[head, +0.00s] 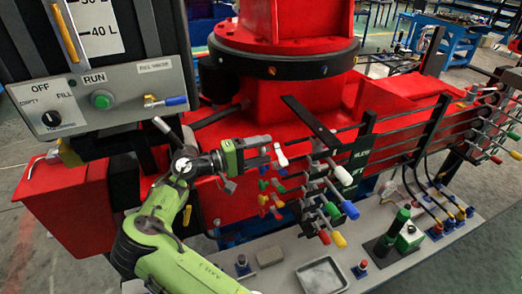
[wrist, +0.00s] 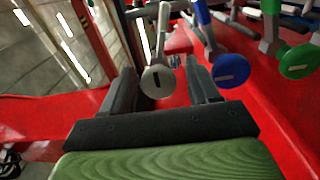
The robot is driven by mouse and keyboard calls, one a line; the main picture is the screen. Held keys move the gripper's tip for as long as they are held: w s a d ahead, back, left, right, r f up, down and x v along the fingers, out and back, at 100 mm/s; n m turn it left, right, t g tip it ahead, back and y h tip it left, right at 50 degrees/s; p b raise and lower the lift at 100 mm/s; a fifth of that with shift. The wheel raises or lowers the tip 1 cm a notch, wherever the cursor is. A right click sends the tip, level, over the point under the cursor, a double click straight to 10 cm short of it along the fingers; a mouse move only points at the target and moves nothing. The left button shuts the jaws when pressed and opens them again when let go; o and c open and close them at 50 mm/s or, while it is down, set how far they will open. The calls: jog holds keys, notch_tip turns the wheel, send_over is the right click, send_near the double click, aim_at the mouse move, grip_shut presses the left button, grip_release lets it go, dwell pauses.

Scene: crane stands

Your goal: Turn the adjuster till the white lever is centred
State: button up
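The white lever (wrist: 157,80) has a round white knob with a dark slot mark, on a pale rod, in the wrist view. It also shows in the head view (head: 281,154), just right of my gripper. My gripper (head: 266,152) is open. In the wrist view its two dark fingers (wrist: 160,68) stand to the left and right of the white knob. I cannot tell whether they touch it; a gap shows on each side. I cannot tell which part is the adjuster, nor whether the lever is centred.
A blue knob (wrist: 231,70) is close to the right finger, with a green knob (wrist: 297,62) farther right. Another lever bank (head: 330,205) stands to the right. A control panel (head: 105,95) is at left.

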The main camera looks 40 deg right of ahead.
jog(key=v, duration=1.5)
jog(key=shift+a, duration=0.4)
